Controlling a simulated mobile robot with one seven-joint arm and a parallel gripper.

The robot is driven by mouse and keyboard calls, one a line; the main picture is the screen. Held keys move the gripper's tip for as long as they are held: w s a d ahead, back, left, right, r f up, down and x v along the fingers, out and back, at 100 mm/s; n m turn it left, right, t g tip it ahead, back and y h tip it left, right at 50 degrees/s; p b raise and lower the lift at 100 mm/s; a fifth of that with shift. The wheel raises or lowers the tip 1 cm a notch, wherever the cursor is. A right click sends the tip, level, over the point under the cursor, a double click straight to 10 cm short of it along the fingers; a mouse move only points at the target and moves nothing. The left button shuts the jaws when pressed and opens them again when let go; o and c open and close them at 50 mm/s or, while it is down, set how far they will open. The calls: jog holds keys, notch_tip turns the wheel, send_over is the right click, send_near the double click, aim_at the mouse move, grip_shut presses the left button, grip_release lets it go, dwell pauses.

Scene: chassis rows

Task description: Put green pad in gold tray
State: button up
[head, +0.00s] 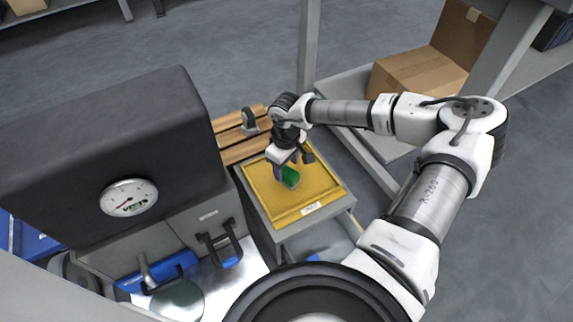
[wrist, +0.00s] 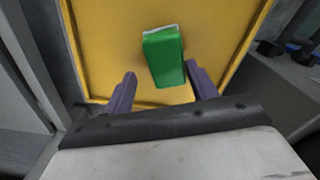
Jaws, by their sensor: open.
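The green pad (wrist: 164,58) is a small green block with a whitish far edge. In the wrist view it lies over the yellow floor of the gold tray (wrist: 105,40), slightly tilted in the picture. In the head view the pad (head: 291,177) shows inside the gold tray (head: 323,191), just below my gripper (head: 289,170). My gripper's two purple fingers are apart in the wrist view (wrist: 162,88), with the pad's near end between or just beyond their tips. I see no finger closed on the pad. Its far side is partly hidden by my gripper in the head view.
The tray sits on a grey cabinet. A dark box with a gauge (head: 129,198) stands to its left. Wooden slats (head: 238,139) with a dark handle lie behind it. A cardboard box (head: 417,75) rests on a shelf at the back right, beside a grey post (head: 309,45).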

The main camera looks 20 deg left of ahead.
aim_at(286, 168)
notch_tip(286, 168, up, 11)
jog(key=p, duration=0.8)
jog(key=shift+f+p, duration=0.15)
jog(key=shift+p, duration=0.25)
